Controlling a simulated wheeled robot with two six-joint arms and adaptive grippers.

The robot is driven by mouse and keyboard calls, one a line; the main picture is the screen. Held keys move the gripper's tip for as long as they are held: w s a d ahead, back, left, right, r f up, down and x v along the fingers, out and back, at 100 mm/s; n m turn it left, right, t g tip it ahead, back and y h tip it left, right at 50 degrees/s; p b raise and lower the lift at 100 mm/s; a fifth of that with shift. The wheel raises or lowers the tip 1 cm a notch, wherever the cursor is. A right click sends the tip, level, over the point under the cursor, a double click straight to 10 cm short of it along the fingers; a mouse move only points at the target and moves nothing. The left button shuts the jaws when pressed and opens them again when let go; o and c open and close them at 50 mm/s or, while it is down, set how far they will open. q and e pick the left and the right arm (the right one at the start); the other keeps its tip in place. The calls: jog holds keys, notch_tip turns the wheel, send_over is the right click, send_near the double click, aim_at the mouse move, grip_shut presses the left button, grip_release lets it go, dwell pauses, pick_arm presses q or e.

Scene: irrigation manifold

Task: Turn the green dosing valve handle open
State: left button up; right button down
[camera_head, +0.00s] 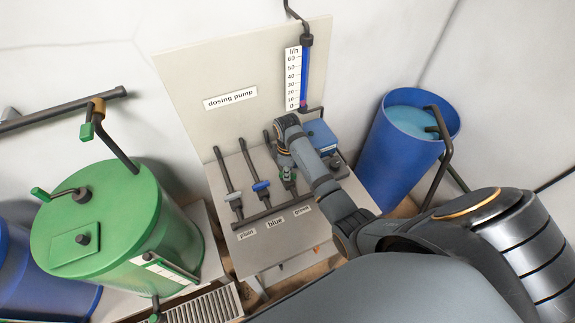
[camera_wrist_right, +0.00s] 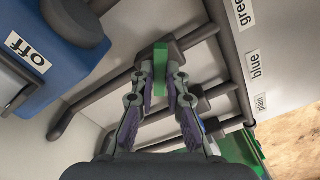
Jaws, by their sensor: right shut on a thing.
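The green dosing valve handle (camera_wrist_right: 160,70) shows in the right wrist view between the fingertips of my right gripper (camera_wrist_right: 161,85), which is shut on it. In the head view my right gripper (camera_head: 287,172) is at the valve on the pipe above the "green" label (camera_head: 302,211). The green valve (camera_head: 289,177) is partly hidden there by the gripper and arm. A blue valve handle (camera_head: 261,186) and a white one (camera_head: 233,196) sit on the parallel pipes to its left. My left gripper is not in view.
A board labelled "dosing pump" (camera_head: 230,99) stands behind the pipes, with a flow gauge (camera_head: 293,78). A blue pump box (camera_head: 321,137) is close right of the valve. A green tank (camera_head: 150,235) stands left and a blue barrel (camera_head: 392,150) right.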

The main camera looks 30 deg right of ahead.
jog(key=shift+s+m+p, duration=0.1)
jog(key=shift+m+p, duration=0.25)
jog(key=shift+m, duration=1.45)
jog(key=m, duration=0.3)
jog(key=shift+f+m, duration=0.1)
jog(key=shift+m, duration=2.1)
jog(key=c, duration=1.4)
grip_release()
jog(key=shift+o, duration=0.2)
